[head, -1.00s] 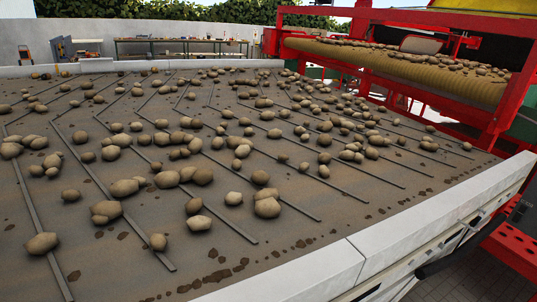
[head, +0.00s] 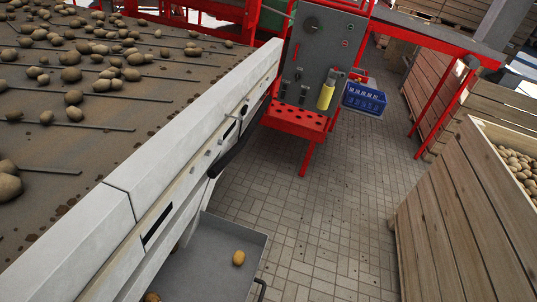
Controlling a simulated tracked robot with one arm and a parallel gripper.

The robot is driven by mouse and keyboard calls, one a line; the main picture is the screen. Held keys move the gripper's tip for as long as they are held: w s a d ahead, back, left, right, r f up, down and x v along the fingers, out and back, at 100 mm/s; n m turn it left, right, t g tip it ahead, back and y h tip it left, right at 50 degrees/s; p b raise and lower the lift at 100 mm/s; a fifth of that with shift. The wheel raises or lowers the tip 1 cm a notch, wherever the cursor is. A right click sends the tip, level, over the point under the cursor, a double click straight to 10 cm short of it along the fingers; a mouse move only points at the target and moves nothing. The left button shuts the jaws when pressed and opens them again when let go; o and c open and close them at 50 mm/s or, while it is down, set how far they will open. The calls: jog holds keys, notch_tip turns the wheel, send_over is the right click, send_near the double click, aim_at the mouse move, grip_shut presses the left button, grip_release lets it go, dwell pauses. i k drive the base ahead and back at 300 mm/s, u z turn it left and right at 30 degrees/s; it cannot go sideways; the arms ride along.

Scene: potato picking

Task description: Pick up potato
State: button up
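Many brown potatoes (head: 71,74) lie scattered on the dark belt table (head: 45,160) at the left, among thin dark bars. A single yellowish potato (head: 238,257) lies in a grey open tray (head: 210,250) low beside the table's white side wall. Part of another potato-like item (head: 152,297) shows at the bottom edge, cut off by the frame. My gripper is not in view, so whether it is open or shut is not shown.
A wooden crate (head: 430,215) holding potatoes stands at the right. A red stand with a grey control panel (head: 319,62), a yellow bottle (head: 326,95) and a blue basket (head: 364,98) are at the back. The tiled floor (head: 335,200) between table and crate is clear.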

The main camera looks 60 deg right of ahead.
aim_at(238, 258)
jog(key=z, duration=1.1)
jog(key=k, duration=1.05)
jog(key=z, duration=0.8)
jog(key=i, duration=2)
jog(key=u, duration=0.9)
